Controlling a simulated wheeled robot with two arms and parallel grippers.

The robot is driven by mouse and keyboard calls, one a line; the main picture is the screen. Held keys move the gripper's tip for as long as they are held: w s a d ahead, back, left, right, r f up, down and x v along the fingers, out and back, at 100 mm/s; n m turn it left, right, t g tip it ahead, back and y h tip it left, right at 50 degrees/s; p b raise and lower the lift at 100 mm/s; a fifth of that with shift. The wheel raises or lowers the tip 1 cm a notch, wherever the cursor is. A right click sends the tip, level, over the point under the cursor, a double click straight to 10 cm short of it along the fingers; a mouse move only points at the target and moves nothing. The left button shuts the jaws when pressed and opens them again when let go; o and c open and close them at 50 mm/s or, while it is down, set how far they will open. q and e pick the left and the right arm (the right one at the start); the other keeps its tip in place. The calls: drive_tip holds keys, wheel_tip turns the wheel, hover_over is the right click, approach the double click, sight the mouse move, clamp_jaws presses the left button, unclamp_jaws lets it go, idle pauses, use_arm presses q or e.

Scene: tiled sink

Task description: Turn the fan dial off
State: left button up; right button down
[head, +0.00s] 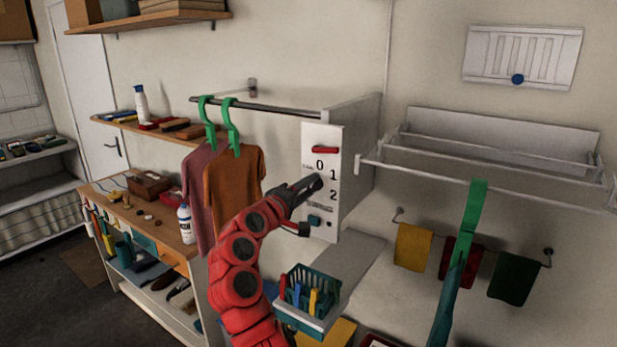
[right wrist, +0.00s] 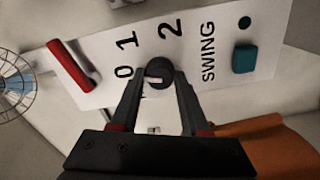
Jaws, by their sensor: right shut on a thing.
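The fan dial (right wrist: 158,72) is a small dark round knob with a pale mark on a white control panel (right wrist: 98,88). The numbers 0, 1 and 2 stand beside it, and I cannot tell clearly which one it points to. In the head view the panel (head: 312,137) hangs at the end of a white board, and my gripper hides most of the dial. My right gripper (head: 316,183) is at the panel, its fingertips (right wrist: 157,82) on either side of the dial and shut on it. My left gripper is not in view.
The panel also bears a red bar (right wrist: 70,65) and a teal button (right wrist: 244,58) near the word SWING. Two shirts (head: 232,190) hang from a rod just left of the panel. A teal basket (head: 322,285) is below. A drying rack (head: 480,165) is at the right.

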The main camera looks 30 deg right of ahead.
drive_tip(key=shift+n+p, duration=1.6)
drive_tip(key=shift+n, duration=0.2)
drive_tip(key=shift+f, duration=0.1)
drive_tip(key=shift+c, duration=2)
unclamp_jaws()
drive_tip(key=shift+a, duration=0.1)
drive_tip(key=b+v, duration=0.6)
drive_tip(key=v, duration=1.1)
